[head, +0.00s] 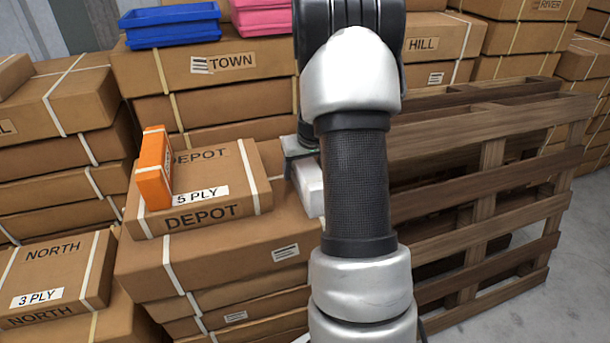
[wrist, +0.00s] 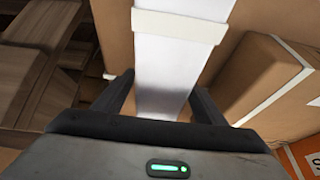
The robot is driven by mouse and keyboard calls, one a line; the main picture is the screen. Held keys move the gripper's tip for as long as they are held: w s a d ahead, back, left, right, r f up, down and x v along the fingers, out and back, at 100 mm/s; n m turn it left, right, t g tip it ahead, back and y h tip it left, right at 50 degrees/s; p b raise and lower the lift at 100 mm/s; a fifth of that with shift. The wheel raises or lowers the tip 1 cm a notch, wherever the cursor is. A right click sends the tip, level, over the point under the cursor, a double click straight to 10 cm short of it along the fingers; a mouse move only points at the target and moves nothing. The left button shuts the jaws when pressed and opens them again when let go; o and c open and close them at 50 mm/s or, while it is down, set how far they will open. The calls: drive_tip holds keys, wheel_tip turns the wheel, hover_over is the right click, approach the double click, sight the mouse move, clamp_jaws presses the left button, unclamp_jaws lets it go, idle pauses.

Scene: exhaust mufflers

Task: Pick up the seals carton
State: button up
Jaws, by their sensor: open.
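A white carton (head: 308,187), with no readable name, stands beside the DEPOT box, partly hidden by my arm in the head view. In the wrist view the white carton (wrist: 180,65) shows a pale band and lies between the two fingers of my gripper (wrist: 160,92). The fingers are open, one on each side of it; I cannot tell whether either touches. In the head view my gripper (head: 300,148) is mostly hidden behind my arm. An orange carton (head: 154,170) stands upright on the DEPOT box; its lettering is too small to read.
The DEPOT box (head: 240,180) tops a stack at left centre. A wooden pallet (head: 470,215) stands on edge to the right. Blue (head: 170,27) and pink (head: 262,18) trays sit on the boxes behind. Grey floor (head: 570,260) is free at lower right.

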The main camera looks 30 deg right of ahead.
drive_tip(key=c, duration=1.3)
drive_tip(key=shift+c, duration=0.3)
drive_tip(key=shift+r, duration=0.15)
